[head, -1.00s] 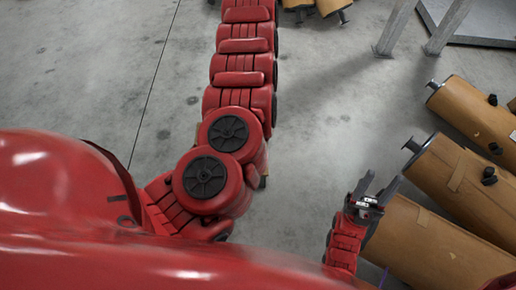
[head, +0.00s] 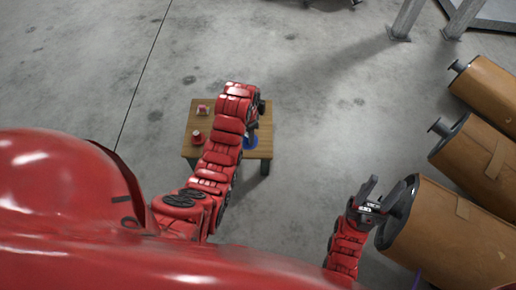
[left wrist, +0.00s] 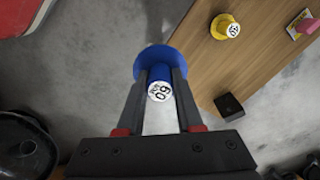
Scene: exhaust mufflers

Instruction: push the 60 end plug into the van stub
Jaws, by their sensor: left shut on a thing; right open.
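The 60 end plug (left wrist: 161,74) is blue with a wide round flange and a white end marked 60. In the left wrist view my left gripper (left wrist: 160,82) is shut on its narrow part. In the head view the blue plug (head: 250,142) shows beside my left arm, over the small wooden table (head: 260,115); the arm hides the left fingers there. My right gripper (head: 382,192) is open and empty beside the nearest brown muffler (head: 455,235). Stub pipes (head: 440,127) stick out of the mufflers' ends; I cannot tell which is the van stub.
A yellow plug (left wrist: 224,27) and a pink piece (left wrist: 302,22) stand on the table. More mufflers (head: 483,160) lie at the right. Metal legs (head: 405,18) stand at the back. The central floor is clear.

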